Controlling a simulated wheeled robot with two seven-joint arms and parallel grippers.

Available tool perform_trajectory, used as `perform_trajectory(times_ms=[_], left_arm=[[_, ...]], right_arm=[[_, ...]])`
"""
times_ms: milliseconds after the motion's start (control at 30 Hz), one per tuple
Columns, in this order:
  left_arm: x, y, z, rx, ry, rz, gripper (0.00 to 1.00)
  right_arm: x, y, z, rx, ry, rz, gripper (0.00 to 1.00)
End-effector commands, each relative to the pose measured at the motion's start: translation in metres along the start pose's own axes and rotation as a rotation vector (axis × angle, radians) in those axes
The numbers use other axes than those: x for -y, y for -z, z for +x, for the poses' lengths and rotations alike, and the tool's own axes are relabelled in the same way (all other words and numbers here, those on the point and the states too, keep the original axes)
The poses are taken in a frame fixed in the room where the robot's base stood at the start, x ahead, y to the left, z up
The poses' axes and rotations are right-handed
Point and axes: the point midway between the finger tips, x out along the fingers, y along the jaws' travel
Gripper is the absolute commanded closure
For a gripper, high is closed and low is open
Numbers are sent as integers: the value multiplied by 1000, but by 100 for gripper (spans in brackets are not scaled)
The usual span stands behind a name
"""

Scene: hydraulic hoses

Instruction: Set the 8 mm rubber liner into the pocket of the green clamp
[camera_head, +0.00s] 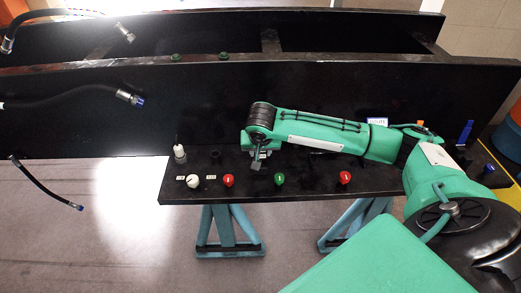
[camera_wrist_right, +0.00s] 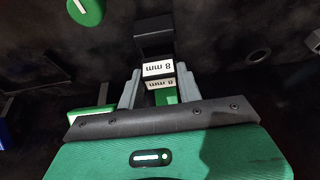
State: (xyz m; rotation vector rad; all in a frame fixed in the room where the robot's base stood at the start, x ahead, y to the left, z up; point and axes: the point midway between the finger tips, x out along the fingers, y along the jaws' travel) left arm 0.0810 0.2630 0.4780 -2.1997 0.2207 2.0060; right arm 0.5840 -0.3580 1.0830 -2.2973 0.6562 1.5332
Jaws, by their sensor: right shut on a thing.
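My right gripper (camera_head: 258,160) is over the black bench in the head view. In the right wrist view the gripper (camera_wrist_right: 158,80) is shut, its grey fingers on either side of a black piece with a white "8 mm" label (camera_wrist_right: 158,69), which I take for the rubber liner. A second "8 mm" label sits just below it, above a green block (camera_wrist_right: 165,97) that looks like the green clamp. The palm partly hides this block. I cannot tell whether the liner touches it or where the pocket is. My left gripper does not show.
A white knob (camera_head: 193,181), red knobs (camera_head: 228,180) (camera_head: 345,178) and a green knob (camera_head: 279,179) line the bench's front. A white-tipped fitting (camera_head: 179,152) stands at the bench's left end. Black hoses (camera_head: 70,97) hang at left. A blue piece (camera_head: 465,132) stands at right.

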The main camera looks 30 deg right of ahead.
Motion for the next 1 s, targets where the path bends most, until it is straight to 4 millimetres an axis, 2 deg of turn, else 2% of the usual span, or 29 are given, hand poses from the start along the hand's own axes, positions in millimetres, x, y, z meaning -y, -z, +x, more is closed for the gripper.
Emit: perform_trajectory(times_ms=[1000], left_arm=[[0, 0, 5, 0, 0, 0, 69]], right_arm=[[0, -8, 19, 0, 1, 0, 86]])
